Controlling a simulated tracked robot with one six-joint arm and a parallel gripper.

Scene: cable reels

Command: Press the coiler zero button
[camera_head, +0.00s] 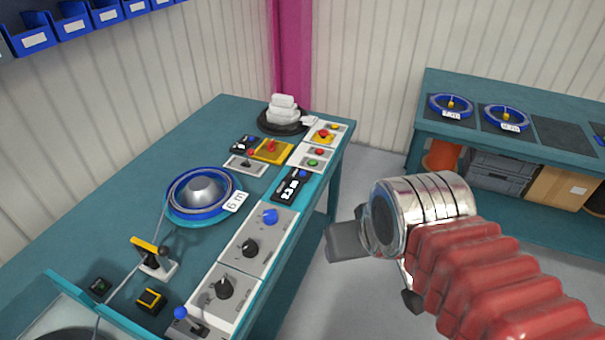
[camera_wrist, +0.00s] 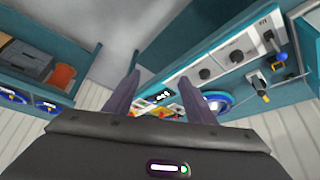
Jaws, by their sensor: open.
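A black counter display (camera_head: 291,186) with white digits lies on the bench's right side. A small blue button (camera_head: 303,173) sits at its far end. A larger blue button (camera_head: 269,216) is on the grey control panel just nearer. I read no label saying which one is the coiler zero button. My gripper (camera_head: 378,270) is in the air right of the bench, apart from the panels. In the wrist view its two fingers (camera_wrist: 161,90) are spread with nothing held; the display (camera_wrist: 160,97) shows beyond, between them.
A blue reel (camera_head: 203,190) tagged 6 m sits on the bench (camera_head: 130,180). Black knobs (camera_head: 224,288), a blue-tipped lever (camera_head: 181,314), and red and green buttons (camera_head: 313,163) are nearby. A second bench (camera_head: 520,100) with reels stands right. Floor between the benches is clear.

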